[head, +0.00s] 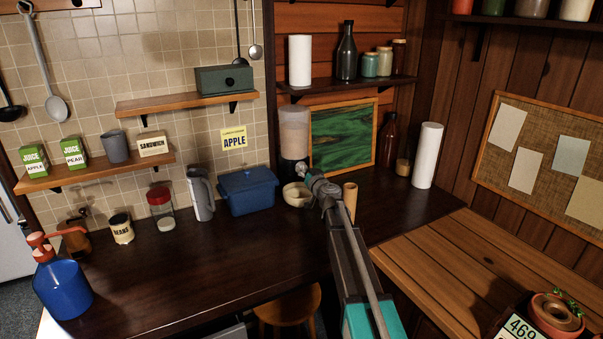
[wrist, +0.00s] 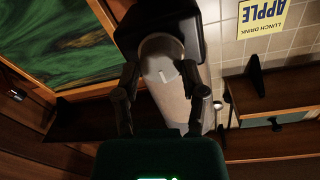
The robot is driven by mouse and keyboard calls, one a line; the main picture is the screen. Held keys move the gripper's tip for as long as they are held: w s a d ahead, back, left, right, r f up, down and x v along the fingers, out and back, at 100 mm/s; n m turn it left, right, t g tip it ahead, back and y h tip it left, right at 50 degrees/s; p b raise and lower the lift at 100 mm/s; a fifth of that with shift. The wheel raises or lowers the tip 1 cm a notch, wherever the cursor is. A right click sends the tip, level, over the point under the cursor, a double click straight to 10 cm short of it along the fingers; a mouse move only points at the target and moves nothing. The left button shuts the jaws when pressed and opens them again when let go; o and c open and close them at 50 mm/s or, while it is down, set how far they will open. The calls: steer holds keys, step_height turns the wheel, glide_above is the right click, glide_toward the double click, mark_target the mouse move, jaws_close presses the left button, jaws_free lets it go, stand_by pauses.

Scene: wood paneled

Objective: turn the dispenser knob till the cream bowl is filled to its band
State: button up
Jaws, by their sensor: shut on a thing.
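The dispenser (head: 294,134) stands at the back of the dark counter, with a see-through upper container and a dark lower part. The cream bowl (head: 296,195) sits on the counter at its foot, just left of my gripper (head: 308,177). Its band and fill level are too small to make out. In the wrist view, which is upside down, my gripper (wrist: 160,90) has one finger on each side of the dispenser's front and is shut on the knob, where a small pale bar (wrist: 163,76) shows. The knob is hidden in the head view.
A blue bin (head: 247,192) and a grey jug (head: 200,194) stand left of the bowl. A tan cup (head: 349,195) is close to my gripper's right. A green picture (head: 343,136) is behind. The front middle of the counter is clear.

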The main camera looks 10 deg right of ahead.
steer(key=shift+a, duration=0.35)
steer(key=shift+d, duration=0.2)
steer(key=m, duration=0.5)
steer(key=shift+p, duration=0.3)
steer(key=m, duration=0.6)
steer(key=shift+d+g, duration=0.1)
steer(key=shift+g, duration=0.2)
steer(key=m, duration=0.6)
steer(key=shift+y, duration=0.4)
steer(key=m, duration=0.5)
steer(key=shift+s+m+y, duration=0.1)
steer(key=shift+m+y, duration=0.2)
